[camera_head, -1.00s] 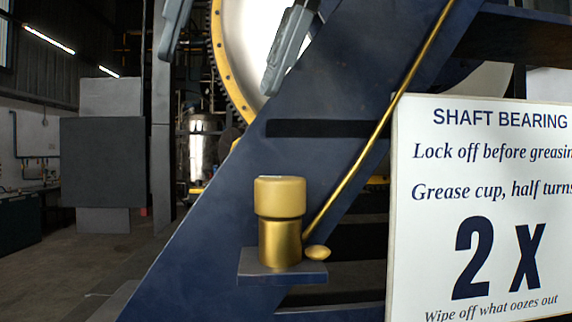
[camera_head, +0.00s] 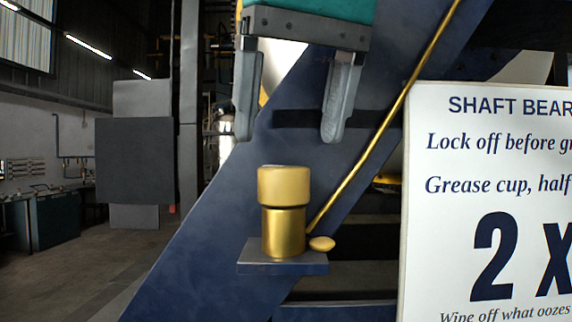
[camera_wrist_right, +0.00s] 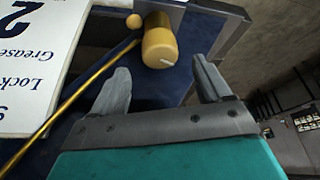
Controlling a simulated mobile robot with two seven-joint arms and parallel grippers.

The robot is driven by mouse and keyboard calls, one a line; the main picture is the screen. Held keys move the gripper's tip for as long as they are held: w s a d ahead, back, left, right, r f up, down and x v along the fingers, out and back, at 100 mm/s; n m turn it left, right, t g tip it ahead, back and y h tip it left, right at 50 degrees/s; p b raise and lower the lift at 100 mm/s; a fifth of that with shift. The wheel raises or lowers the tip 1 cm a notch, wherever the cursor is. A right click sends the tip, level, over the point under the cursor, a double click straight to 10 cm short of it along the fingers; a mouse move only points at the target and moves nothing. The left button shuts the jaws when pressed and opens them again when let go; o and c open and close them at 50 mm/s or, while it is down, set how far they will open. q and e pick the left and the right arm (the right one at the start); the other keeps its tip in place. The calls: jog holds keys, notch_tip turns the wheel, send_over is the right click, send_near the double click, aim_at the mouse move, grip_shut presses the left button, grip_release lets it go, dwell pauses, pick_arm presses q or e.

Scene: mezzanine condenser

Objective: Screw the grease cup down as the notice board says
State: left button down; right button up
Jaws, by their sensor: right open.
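The brass grease cup (camera_head: 284,186) stands upright on a small dark blue ledge (camera_head: 268,267) fixed to the sloping blue beam. Its wider cap sits on a narrower body. In the right wrist view the cup (camera_wrist_right: 160,44) lies beyond the fingertips, with a pale mark on its cap. My right gripper (camera_head: 288,138) is open and empty, above the cup and apart from it; it also shows in the right wrist view (camera_wrist_right: 160,75). The notice board (camera_head: 500,200) reads "Grease cup, half", "2 X", and is cut off at the right. My left gripper is out of view.
A thin brass pipe (camera_head: 385,125) runs down the blue beam (camera_head: 200,235) to a small brass knob (camera_head: 321,243) close beside the cup. Dark stair treads lie behind.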

aim_at(284, 193)
jog(key=shift+b+x, duration=0.35)
jog(key=shift+x, duration=1.85)
jog(key=shift+c, duration=0.2)
jog(key=c, duration=1)
jog(key=shift+r, duration=0.1)
